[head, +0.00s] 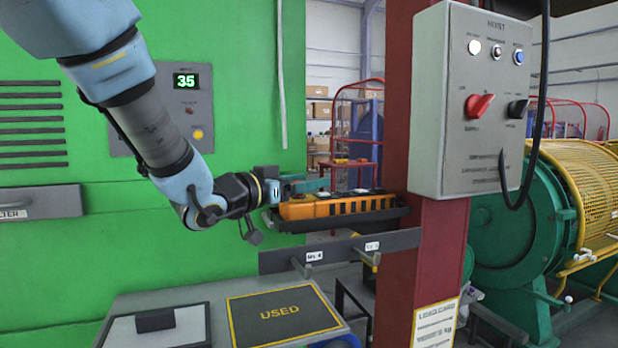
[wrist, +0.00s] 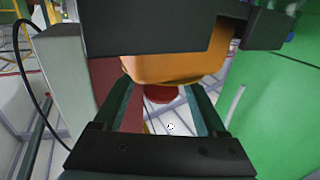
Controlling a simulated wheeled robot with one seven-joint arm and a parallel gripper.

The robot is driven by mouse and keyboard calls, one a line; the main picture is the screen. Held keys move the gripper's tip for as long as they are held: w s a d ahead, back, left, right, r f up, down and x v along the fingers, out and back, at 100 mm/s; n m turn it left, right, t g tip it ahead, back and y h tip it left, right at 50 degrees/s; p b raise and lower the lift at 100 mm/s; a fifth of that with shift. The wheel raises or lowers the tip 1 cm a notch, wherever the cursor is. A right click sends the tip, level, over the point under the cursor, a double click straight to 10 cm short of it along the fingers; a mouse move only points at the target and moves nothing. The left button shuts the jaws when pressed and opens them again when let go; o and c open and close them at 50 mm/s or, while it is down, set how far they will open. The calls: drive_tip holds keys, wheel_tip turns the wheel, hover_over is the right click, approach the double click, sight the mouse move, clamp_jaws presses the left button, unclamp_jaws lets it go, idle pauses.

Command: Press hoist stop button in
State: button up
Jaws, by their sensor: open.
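An orange pendant (head: 340,207) with several small buttons along its top lies in a dark cradle (head: 385,218) beside the red column. In the wrist view the orange body (wrist: 175,68) fills the upper middle, partly covered by a dark block. A round red button (wrist: 160,93) shows just below the orange body; I cannot tell whether it is in or out. My gripper (head: 305,184) is at the left end of the pendant. In the wrist view its teal fingers (wrist: 158,90) are apart, one on each side of the red button, with nothing gripped. Contact cannot be told.
A grey control box (head: 455,110) with lamps and red and black switches hangs on the red column (head: 397,280). A dark hook rail (head: 335,253) is below the cradle. A bench with a USED mat (head: 283,333) is below my arm. A green panel stands behind.

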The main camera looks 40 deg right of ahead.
drive_tip(key=shift+d, duration=0.6)
clamp_jaws()
idle(1.1)
